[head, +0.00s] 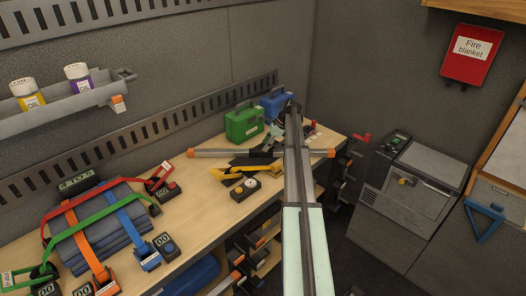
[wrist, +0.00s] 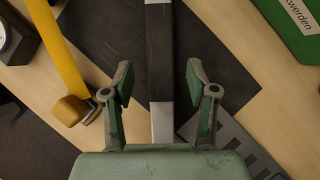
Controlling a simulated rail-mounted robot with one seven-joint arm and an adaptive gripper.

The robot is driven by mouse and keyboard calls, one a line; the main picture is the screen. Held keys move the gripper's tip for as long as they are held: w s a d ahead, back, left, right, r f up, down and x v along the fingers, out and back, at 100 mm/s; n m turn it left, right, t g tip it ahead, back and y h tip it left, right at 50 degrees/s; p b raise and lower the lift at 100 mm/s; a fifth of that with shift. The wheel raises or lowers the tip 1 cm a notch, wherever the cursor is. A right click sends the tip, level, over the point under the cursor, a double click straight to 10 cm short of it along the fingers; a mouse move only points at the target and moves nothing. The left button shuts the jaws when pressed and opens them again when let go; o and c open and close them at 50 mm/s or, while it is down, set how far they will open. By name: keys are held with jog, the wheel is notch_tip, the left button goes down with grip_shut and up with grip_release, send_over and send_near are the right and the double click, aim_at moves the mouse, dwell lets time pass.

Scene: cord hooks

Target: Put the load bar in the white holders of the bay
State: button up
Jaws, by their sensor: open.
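The load bar (head: 218,153) is a long grey bar with orange ends lying across the wooden bench, its middle hidden behind my arm and gripper in the head view. In the wrist view the bar (wrist: 161,122) runs upright through the picture, with a black middle section. My gripper (wrist: 159,82) is open and empty, with one green-padded finger on each side of the bar. I cannot make out the white holders in either view.
A yellow-armed tool (head: 226,175) and a black dial box (head: 245,189) lie close to the bar. Green (head: 243,123) and blue (head: 275,103) cases stand behind it. A strapped blue roll (head: 98,232) fills the left bench. Dark hooks (head: 343,170) stand off the bench's right end.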

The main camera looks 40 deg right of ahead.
jog(key=b+v, duration=0.1)
jog(key=v, duration=0.6)
jog(key=shift+b, duration=0.4)
jog(key=shift+o, duration=0.4)
jog(key=shift+s+d+r, duration=0.15)
jog(key=shift+r, duration=0.3)
jog(key=shift+d, duration=0.1)
